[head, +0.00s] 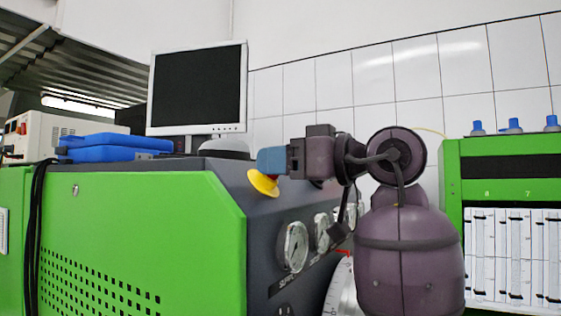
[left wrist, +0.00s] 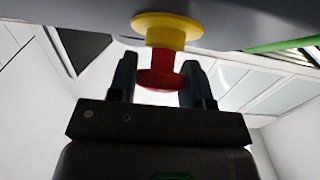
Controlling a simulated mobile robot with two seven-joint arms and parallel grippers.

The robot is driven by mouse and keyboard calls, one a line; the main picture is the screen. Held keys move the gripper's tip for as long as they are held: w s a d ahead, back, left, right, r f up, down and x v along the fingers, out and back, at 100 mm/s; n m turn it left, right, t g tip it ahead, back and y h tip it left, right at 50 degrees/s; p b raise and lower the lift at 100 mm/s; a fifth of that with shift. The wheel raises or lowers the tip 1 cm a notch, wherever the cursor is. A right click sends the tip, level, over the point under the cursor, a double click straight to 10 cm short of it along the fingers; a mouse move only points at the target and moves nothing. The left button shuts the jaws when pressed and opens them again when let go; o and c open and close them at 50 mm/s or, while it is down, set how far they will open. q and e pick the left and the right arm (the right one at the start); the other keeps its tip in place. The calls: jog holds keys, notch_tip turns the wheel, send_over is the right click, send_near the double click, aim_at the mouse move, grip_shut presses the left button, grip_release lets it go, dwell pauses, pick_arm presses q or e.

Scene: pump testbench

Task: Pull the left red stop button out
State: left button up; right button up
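The left red stop button (left wrist: 161,68) shows in the left wrist view as a red stem and wider cap below a round yellow collar (left wrist: 168,27). In the head view the yellow collar (head: 263,183) sits on the dark slanted panel of the green bench. My left gripper's bluish fingers (head: 272,160) are just above it there and hide the red part. My right gripper is not in view.
The green bench (head: 140,235) carries a monitor (head: 198,88) and a blue case (head: 110,147). Round gauges (head: 293,247) sit on the dark panel below the button, close to my arm. Another green unit (head: 502,185) with blue knobs stands at the right.

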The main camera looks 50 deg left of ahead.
pick_arm(q)
jog(key=c, duration=0.7)
jog(key=shift+w+d+r, duration=0.2)
jog(key=shift+d+r, duration=0.35)
jog(key=shift+r, duration=0.1)
jog(key=o, duration=1.2)
jog(key=shift+o, duration=0.2)
jog(key=shift+f, duration=0.1)
jog(key=v, duration=1.1)
jog(key=shift+b, duration=0.4)
jog(key=shift+a, duration=0.1)
